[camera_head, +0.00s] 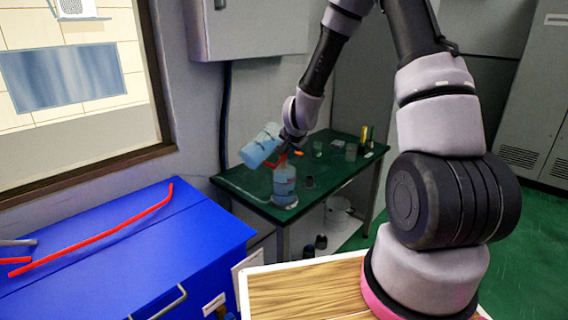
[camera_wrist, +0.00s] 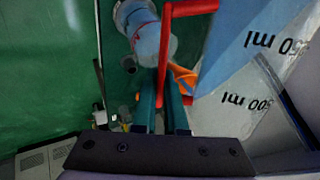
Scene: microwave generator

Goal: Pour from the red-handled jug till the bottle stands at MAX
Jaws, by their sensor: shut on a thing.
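My gripper (camera_wrist: 163,95) is shut on the red handle (camera_wrist: 166,50) of the jug. The jug (camera_head: 262,146) is pale blue and is held tilted above the green table. In the wrist view its wall, with upside-down "ml" marks, fills the right side (camera_wrist: 235,85). The bottle (camera_head: 284,188) is clear with bluish contents and stands upright on the table, below and slightly right of the jug. It shows at the top of the wrist view (camera_wrist: 148,35). Its MAX mark and exact level are too small to read. I cannot tell whether liquid is flowing.
A small orange thing (camera_wrist: 184,77) is beside the handle. A blue cabinet (camera_head: 130,260) with a red bar stands left. A grey wall box (camera_head: 245,28) hangs above.

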